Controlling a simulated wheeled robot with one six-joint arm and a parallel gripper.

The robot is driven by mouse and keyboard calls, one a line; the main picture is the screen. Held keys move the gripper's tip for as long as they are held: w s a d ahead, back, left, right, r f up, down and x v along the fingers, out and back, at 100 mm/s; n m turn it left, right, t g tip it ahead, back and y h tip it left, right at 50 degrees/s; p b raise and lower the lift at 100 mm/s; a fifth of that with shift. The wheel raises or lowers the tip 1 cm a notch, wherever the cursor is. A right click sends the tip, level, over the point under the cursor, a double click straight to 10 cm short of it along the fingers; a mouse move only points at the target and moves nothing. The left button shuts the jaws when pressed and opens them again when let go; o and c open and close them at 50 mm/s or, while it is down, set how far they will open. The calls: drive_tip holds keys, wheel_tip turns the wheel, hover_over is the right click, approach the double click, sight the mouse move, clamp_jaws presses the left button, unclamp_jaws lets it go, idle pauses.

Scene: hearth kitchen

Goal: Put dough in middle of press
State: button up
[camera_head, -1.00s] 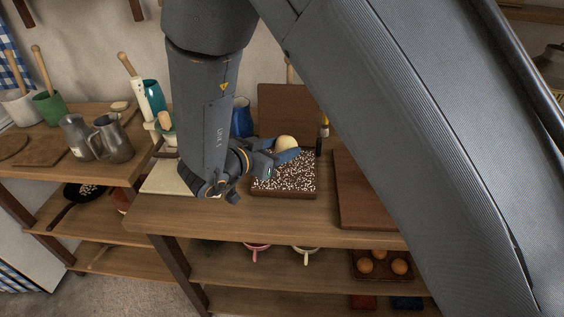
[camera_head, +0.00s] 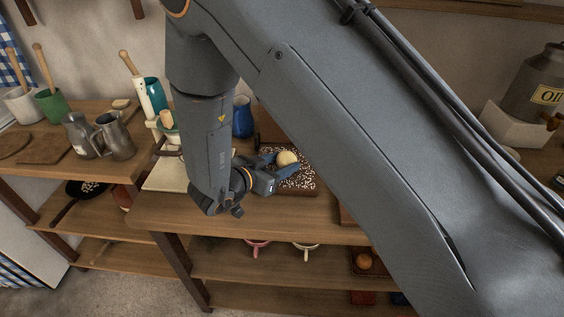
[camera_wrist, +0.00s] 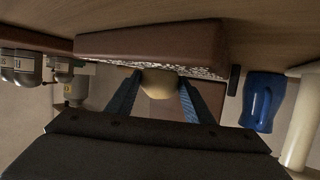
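The dough (camera_head: 287,158) is a pale cream ball over the speckled face of the press (camera_head: 300,191), a dark brown box with a white-flecked top. Its brown lid (camera_head: 271,130) stands open behind, mostly hidden by my arm. My gripper (camera_head: 279,164) has its blue fingers on either side of the dough and appears shut on it. In the wrist view the dough (camera_wrist: 160,84) sits between the fingertips, close to the flecked face of the press (camera_wrist: 150,42). Whether the dough touches that face I cannot tell.
A blue jug (camera_head: 242,117) stands behind my wrist, also at the right in the wrist view (camera_wrist: 263,100). A pale board (camera_head: 167,175) lies left of my arm. Metal jugs (camera_head: 115,137) stand on the left table. Bare tabletop (camera_head: 240,226) lies in front of the press.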

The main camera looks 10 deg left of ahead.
drive_tip(key=o, duration=0.4)
drive_tip(key=shift+s+a+r, duration=0.1)
drive_tip(key=shift+r, duration=0.1)
drive_tip(key=b+v, duration=0.2)
drive_tip(key=v, duration=0.9)
drive_tip(key=shift+s+a+r+b, duration=0.1)
drive_tip(key=shift+s+a+b, duration=0.05)
drive_tip(key=shift+s+b, duration=0.15)
